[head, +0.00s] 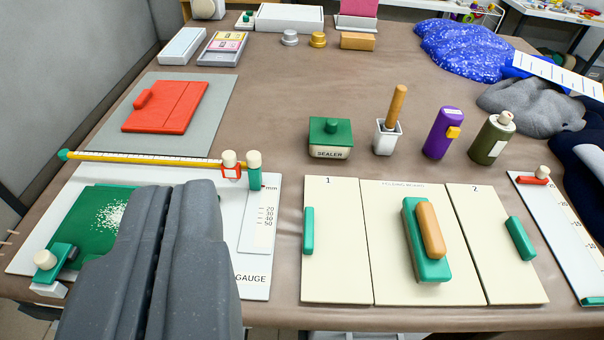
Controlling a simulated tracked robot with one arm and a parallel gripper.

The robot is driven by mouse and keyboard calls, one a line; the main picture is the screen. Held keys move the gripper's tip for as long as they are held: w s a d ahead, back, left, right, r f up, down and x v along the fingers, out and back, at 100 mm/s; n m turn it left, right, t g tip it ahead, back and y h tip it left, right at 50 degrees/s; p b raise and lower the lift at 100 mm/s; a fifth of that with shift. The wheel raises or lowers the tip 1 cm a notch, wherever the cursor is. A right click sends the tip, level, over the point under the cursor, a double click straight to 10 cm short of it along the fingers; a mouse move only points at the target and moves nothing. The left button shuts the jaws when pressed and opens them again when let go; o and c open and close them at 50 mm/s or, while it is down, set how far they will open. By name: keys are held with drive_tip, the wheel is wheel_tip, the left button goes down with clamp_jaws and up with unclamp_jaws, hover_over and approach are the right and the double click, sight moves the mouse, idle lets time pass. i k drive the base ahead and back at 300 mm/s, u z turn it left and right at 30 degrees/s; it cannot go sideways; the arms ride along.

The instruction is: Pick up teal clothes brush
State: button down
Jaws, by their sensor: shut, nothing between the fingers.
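The teal clothes brush (428,242) lies on the middle panel of the cream folding board (390,280). It has a teal-green block base and an orange-tan wooden handle on top, and it is slightly tilted lengthwise in the picture. My gripper (182,195) is at the lower left, dark grey, with its two fingers together and nothing visible between them. It is well to the left of the brush and apart from it. It covers part of the gauge board and its green patch.
A white gauge board (262,265) with a yellow rod lies at left. A green sealer block (330,138), wooden-handled brush in a cup (389,125), purple bottle (440,135) and olive bottle (490,140) stand behind the folding board. Bare brown table lies around them.

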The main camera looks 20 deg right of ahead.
sight(428, 248)
drive_tip(key=u, duration=0.85)
drive_tip(key=k, duration=1)
drive_tip(key=z, duration=0.85)
drive_tip(key=i, duration=1)
drive_tip(key=u, duration=0.05)
